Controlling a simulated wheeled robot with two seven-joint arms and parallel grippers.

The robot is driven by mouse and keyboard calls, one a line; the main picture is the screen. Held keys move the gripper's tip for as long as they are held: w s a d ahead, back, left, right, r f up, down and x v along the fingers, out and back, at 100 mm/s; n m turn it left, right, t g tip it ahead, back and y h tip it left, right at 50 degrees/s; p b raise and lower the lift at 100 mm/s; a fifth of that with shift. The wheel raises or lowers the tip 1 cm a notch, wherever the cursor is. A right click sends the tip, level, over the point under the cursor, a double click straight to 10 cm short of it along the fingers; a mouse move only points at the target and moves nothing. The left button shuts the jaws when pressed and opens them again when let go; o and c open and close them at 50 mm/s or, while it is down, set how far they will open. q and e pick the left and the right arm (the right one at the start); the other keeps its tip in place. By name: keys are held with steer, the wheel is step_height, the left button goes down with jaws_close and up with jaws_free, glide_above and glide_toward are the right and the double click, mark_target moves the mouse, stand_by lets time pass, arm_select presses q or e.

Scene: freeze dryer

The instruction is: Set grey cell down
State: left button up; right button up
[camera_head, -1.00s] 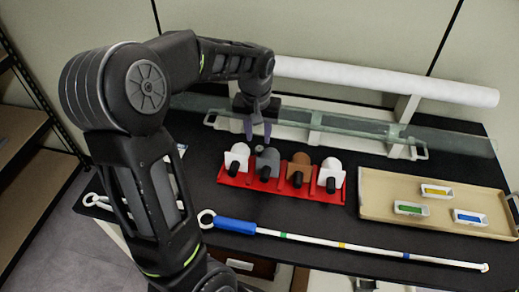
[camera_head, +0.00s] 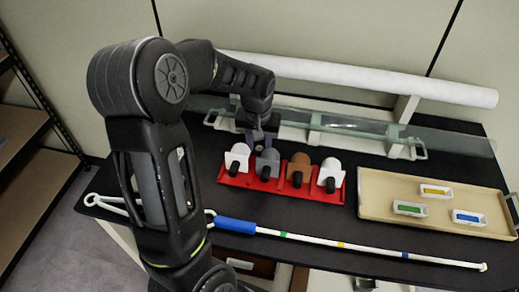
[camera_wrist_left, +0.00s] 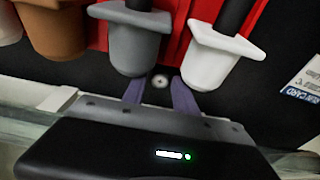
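The grey cell (camera_head: 267,160) stands in the red rack (camera_head: 240,180), between a white cell (camera_head: 237,156) on its left and the brown cell (camera_head: 299,168) on its right. My left gripper (camera_head: 257,140) is just behind the rack, near the grey and left white cells. In the left wrist view, its two purple fingers (camera_wrist_left: 157,93) are apart with nothing between them. The grey cell (camera_wrist_left: 138,45) and a white cell (camera_wrist_left: 219,58) sit just beyond the fingertips. My right gripper is not in view.
Another white cell (camera_head: 330,174) fills the rack's right end. A beige tray (camera_head: 385,216) with small labelled boxes is at the right. A blue-handled rod (camera_head: 340,245) lies in front. A glass panel (camera_head: 455,143) and a white roll (camera_head: 400,83) are behind.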

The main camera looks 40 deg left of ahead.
arm_select(q)
steer(key=shift+c, duration=0.3)
jaws_close()
stand_by(0.3)
